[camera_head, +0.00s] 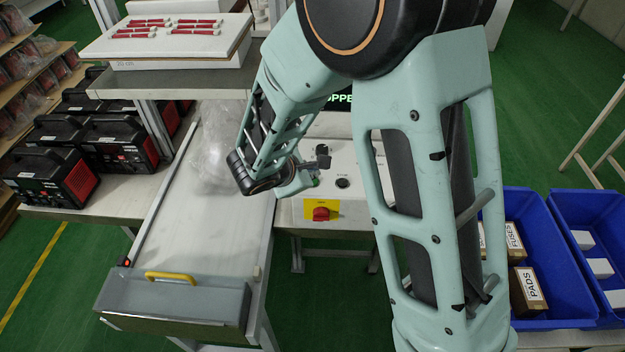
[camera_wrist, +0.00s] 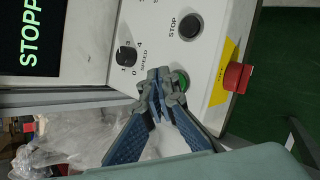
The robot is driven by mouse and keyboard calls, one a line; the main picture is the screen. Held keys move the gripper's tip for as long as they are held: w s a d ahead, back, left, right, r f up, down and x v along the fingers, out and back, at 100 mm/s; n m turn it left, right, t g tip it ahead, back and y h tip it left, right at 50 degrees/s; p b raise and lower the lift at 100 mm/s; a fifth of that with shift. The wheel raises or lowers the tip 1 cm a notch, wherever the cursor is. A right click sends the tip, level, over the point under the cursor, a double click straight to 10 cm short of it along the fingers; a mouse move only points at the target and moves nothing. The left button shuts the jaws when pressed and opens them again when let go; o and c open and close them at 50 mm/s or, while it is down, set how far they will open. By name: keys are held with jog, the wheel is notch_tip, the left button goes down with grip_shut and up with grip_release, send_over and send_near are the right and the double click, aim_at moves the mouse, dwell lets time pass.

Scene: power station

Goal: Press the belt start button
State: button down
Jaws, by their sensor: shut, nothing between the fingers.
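The green button (camera_wrist: 183,79) sits on the white control panel (camera_wrist: 208,57), partly hidden behind my gripper in the wrist view. A bit of green also shows beside my gripper in the head view (camera_head: 316,182). My gripper (camera_wrist: 166,88) is shut and empty, its fingertips right at the green button's edge. I cannot tell whether they touch it. A screen (camera_wrist: 29,36) shows green letters "STOPP", cut off by the frame.
The conveyor belt (camera_head: 200,215) lies left of the panel, with clear plastic wrap (camera_head: 208,150) on it and a grey box with a yellow handle (camera_head: 175,295) at its near end. Black-and-red machines (camera_head: 55,178) stand left. Blue bins (camera_head: 555,210) stand right.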

jog(key=shift+f+b, duration=0.2)
jog(key=shift+b, duration=0.1)
jog(key=shift+f+b, duration=0.3)
jog(key=shift+b, duration=0.1)
jog(key=shift+f+b, duration=0.35)
jog(key=shift+b, duration=0.2)
dwell(0.5)
dwell(0.3)
jog(key=shift+r+p, duration=0.45)
jog(key=shift+r, duration=0.35)
jog(key=shift+r+p, duration=1.7)
jog(key=shift+r, duration=0.9)
